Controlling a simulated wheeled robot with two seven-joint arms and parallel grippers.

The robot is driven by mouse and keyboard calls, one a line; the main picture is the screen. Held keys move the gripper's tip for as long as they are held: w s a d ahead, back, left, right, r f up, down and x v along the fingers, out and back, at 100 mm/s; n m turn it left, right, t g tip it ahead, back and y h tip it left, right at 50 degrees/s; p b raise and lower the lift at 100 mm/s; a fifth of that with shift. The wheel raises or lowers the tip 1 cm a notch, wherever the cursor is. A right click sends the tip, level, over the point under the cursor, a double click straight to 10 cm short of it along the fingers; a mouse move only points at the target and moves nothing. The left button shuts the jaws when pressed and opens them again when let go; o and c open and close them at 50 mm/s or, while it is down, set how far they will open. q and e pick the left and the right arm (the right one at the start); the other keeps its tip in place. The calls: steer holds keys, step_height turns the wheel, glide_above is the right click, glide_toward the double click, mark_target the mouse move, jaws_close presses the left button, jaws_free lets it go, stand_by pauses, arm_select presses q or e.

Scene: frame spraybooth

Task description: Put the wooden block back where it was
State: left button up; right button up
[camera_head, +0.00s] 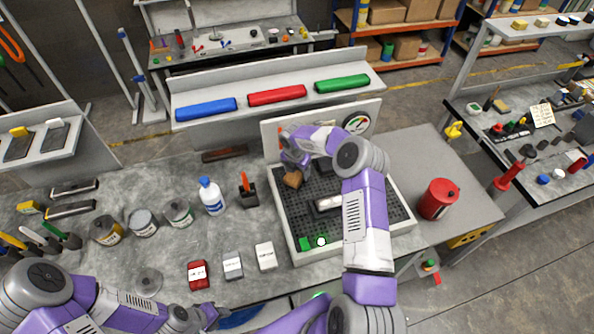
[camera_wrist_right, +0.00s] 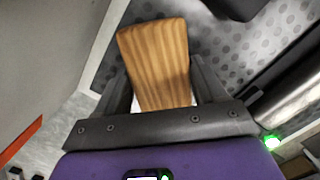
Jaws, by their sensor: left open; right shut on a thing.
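The wooden block (camera_head: 293,180) is light brown, with striped grain in the right wrist view (camera_wrist_right: 157,60). My right gripper (camera_head: 291,168) is shut on it, one finger on each side, at the back left of the black perforated bed of a white-framed booth (camera_head: 285,221). I cannot tell whether the block touches the bed. My left gripper (camera_head: 208,314) is low in the head view, near the front of the grey bench. It is open, and its fingers show only in part.
My right arm crosses the booth and hides part of its bed. A gauge (camera_head: 356,122) is on its back panel. A red canister (camera_head: 437,199) stands to its right. A white bottle (camera_head: 211,195), several tins and small boxes (camera_head: 232,265) stand to its left.

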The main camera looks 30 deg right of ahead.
mark_target(295, 174)
steer(key=o, duration=1)
steer(key=shift+f, duration=0.1)
step_height(295, 174, up, 12)
steer(key=a, duration=0.1)
steer(key=shift+s+a+b, duration=0.15)
steer(key=shift+s+b, duration=0.2)
steer(key=shift+b, duration=0.05)
